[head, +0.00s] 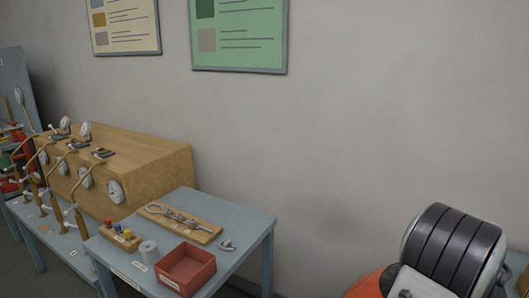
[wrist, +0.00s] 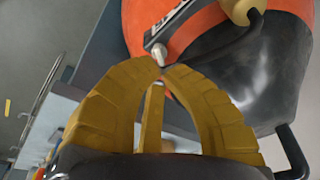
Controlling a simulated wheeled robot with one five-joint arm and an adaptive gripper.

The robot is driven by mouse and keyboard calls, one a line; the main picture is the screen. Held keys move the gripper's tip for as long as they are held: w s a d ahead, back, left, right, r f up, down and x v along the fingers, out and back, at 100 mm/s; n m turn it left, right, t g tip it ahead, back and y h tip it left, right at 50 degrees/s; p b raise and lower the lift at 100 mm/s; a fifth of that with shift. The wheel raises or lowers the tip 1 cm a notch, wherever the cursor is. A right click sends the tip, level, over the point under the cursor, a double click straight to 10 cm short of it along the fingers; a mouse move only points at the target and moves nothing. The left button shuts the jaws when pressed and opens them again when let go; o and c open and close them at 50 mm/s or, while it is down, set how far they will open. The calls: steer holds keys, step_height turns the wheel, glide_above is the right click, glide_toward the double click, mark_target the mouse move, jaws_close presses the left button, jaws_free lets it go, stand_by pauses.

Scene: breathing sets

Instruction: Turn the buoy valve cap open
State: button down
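The buoy (wrist: 205,32) shows in the wrist view as a large rounded orange and black body at the top and right. A small pale valve cap (wrist: 157,52) stands out from its orange side. My gripper (wrist: 162,70) has two thick yellow fingers that arch together, with their tips almost meeting at the lower end of the cap. The cap lies just beyond the tips in this view. I see no clear sign that it is pinched between them. The tips hide where they and the cap come closest. The cap is not visible in the head view.
A black tubular handle (wrist: 292,150) is close on the right of my gripper. In the head view, a blue-grey table (head: 245,220) holds a red tray (head: 186,270) and a wooden tool board (head: 180,223). A wooden gauge cabinet (head: 155,165) stands behind; bare wall fills the right.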

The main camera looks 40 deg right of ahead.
steer(key=shift+w+a+f+b, duration=0.1)
steer(key=shift+w+f+b, duration=0.1)
steer(key=shift+f+b, duration=1.3)
steer(key=shift+w+f+b, duration=0.15)
steer(key=shift+f+b, duration=0.85)
steer(key=shift+f, duration=0.95)
steer(key=shift+s+d, duration=0.1)
steer(key=shift+d, duration=0.15)
steer(key=shift+s+a+f+b, duration=0.1)
steer(key=shift+s+b, duration=0.45)
steer(key=shift+b, duration=0.6)
steer(key=shift+s+b, duration=0.25)
steer(key=shift+b, duration=0.3)
steer(key=shift+a, duration=0.1)
steer(key=shift+a, duration=0.15)
steer(key=d+p+v, duration=0.1)
steer(key=p+v, duration=0.3)
steer(key=v, duration=0.2)
steer(key=shift+s+r, duration=0.15)
steer(key=shift+r, duration=0.1)
